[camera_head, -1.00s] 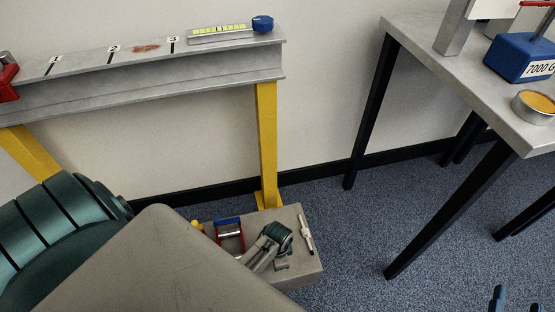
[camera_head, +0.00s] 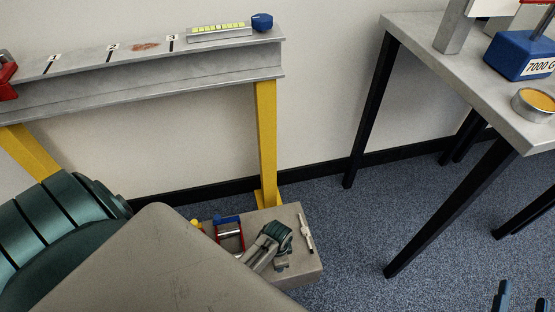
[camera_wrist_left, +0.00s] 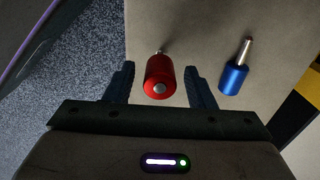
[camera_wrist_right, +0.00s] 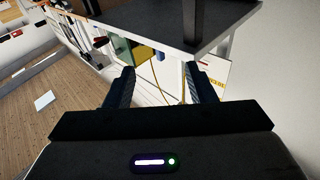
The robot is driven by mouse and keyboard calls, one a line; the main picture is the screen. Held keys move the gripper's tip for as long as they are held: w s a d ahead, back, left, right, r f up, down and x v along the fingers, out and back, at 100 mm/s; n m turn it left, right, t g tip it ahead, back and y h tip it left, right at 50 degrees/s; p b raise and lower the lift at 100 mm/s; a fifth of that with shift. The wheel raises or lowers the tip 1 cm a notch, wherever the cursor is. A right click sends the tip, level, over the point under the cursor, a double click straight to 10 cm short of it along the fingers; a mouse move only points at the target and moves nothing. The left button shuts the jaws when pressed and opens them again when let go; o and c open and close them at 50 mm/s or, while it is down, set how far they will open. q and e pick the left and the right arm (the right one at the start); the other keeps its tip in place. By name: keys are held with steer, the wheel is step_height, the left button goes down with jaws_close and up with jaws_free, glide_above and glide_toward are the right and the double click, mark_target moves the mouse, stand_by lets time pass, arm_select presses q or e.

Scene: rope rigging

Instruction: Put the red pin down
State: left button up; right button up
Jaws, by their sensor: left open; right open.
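The red pin (camera_wrist_left: 160,78) shows in the left wrist view with a grey round end towards the camera and a short metal tip beyond. It lies between the two fingers of my open left gripper (camera_wrist_left: 161,92), with a gap visible on each side. I cannot tell whether it touches the grey surface (camera_wrist_left: 190,25). A blue pin (camera_wrist_left: 235,70) with a silver tip is on that surface, right of the right finger. My right gripper (camera_head: 522,300) is open and empty at the lower right of the head view. My left fingers are hard to make out there.
A low grey block (camera_head: 300,268) carries a red and blue fitting (camera_head: 229,232) and a white tool (camera_head: 305,233). A steel beam (camera_head: 140,90) on yellow legs stands behind. A grey table (camera_head: 440,75) is at the right. Carpet between them is clear.

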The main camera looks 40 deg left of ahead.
arm_select(q)
step_height(320, 180, up, 6)
steer(key=shift+f+p, duration=0.25)
steer(key=shift+p, duration=0.75)
step_height(320, 180, up, 3)
steer(key=shift+r+p, duration=0.15)
steer(key=shift+p, duration=0.35)
steer(key=s+r+n+t, duration=0.3)
steer(key=r+n+t, duration=0.1)
steer(key=r, duration=0.8)
steer(key=s+d+r+n+t+h, duration=0.1)
steer(key=s+r+n+t, duration=0.3)
steer(key=r, duration=0.7)
steer(key=shift+s+d+r+t+h+p, duration=0.15)
steer(key=shift+s+r+t+h+p, duration=0.2)
steer(key=shift+t, duration=0.25)
arm_select(e)
steer(key=s+f+g, duration=0.4)
steer(key=f+g, duration=0.1)
steer(key=f, duration=0.2)
steer(key=s+a+f+g, duration=0.1)
steer(key=s+f+g, duration=0.4)
steer(key=f, duration=0.2)
steer(key=shift+a+g, duration=0.2)
steer(key=shift+g, duration=0.2)
arm_select(q)
steer(key=shift+w, duration=0.1)
